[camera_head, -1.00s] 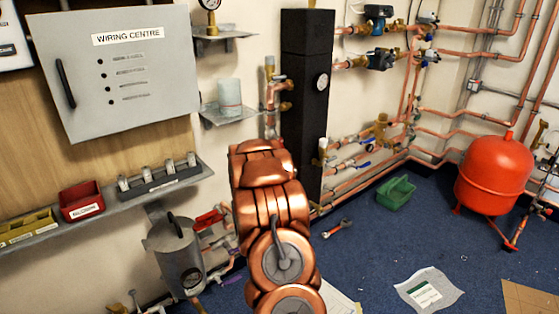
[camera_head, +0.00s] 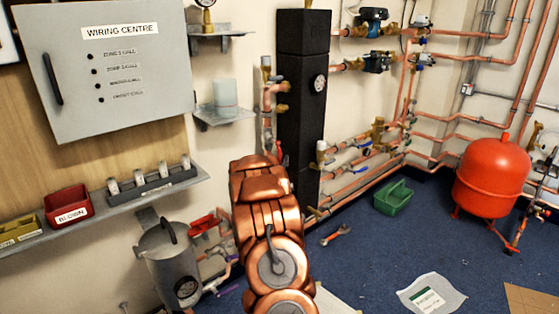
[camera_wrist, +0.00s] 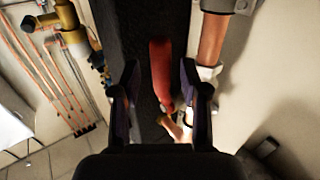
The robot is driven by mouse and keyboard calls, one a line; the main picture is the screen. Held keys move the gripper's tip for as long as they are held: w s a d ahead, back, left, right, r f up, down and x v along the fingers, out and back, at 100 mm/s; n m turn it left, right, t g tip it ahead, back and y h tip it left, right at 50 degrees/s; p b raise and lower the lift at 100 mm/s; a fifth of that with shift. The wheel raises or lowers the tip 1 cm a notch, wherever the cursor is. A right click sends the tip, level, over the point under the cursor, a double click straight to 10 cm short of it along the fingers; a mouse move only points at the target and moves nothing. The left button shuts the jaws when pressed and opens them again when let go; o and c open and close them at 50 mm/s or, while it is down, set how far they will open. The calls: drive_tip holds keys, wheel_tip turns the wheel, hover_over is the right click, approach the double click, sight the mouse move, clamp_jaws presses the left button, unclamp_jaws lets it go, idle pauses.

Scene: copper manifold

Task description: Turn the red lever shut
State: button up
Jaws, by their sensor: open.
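The red lever (camera_wrist: 161,72) shows in the wrist view as a smooth red handle in front of a black column. It lies lengthwise between the two dark fingers of my gripper (camera_wrist: 160,88), with a visible gap on each side. My gripper is open, and neither finger appears to touch the lever. The lever's lower end meets a copper and brass fitting (camera_wrist: 176,128), partly hidden by the fingers and palm. In the head view my copper-coloured arm stands before the black column (camera_head: 302,100) and hides most of the gripper and lever.
A vertical copper pipe (camera_wrist: 212,40) with a pale fitting runs close to the right finger. A brass valve (camera_wrist: 66,18) is at upper left. In the head view, a grey canister (camera_head: 168,262), green crate (camera_head: 393,198) and red tank (camera_head: 492,172) stand around; blue floor lies between.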

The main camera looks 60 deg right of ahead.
drive_tip(key=shift+x, duration=0.95)
drive_tip(key=shift+c, duration=0.4)
clamp_jaws()
